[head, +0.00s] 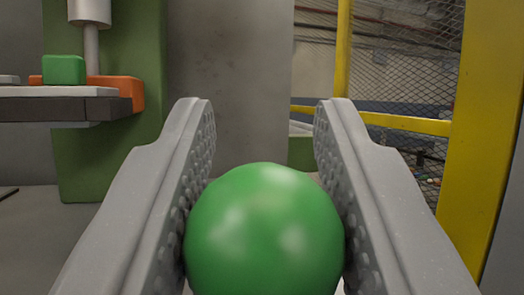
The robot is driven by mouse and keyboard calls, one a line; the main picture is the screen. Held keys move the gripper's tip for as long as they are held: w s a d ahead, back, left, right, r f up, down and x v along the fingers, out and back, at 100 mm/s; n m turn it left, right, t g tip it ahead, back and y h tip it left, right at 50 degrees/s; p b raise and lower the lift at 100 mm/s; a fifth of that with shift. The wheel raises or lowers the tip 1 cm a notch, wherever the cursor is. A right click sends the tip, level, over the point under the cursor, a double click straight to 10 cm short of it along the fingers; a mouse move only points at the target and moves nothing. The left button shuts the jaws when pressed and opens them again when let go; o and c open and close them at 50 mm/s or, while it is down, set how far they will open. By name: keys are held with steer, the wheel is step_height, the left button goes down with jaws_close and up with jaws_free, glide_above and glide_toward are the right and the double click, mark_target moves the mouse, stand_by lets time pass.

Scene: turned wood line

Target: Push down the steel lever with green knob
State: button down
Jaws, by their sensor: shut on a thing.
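The green knob (263,232) is a smooth, shiny ball low in the middle of the head view. My gripper (264,205) is shut on it, with one grey dimpled finger against its left side and the other against its right. The fingertips reach past the knob toward the far side. The steel lever under the knob is hidden or below the picture's edge.
At the left, a green block (64,70) and an orange part (131,92) sit at a dark-edged shelf (60,108), under a grey cylinder (90,12). A green post (130,150) stands behind. A yellow post (485,130) and mesh fence (415,55) stand at the right.

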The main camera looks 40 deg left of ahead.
steer(key=shift+d, duration=0.35)
steer(key=c, duration=1.1)
jaws_free()
steer(key=shift+w+d, duration=0.1)
steer(key=shift+o, duration=0.2)
steer(key=shift+a, duration=0.2)
step_height(320, 180, up, 4)
steer(key=shift+f+p, duration=0.2)
steer(key=shift+p, duration=0.3)
steer(key=s+d+r+b, duration=0.1)
steer(key=s+d+b, duration=0.2)
steer(key=s+b, duration=0.7)
steer(key=shift+s+r, duration=0.15)
steer(key=shift+s, duration=2.75)
steer(key=shift+d, duration=0.1)
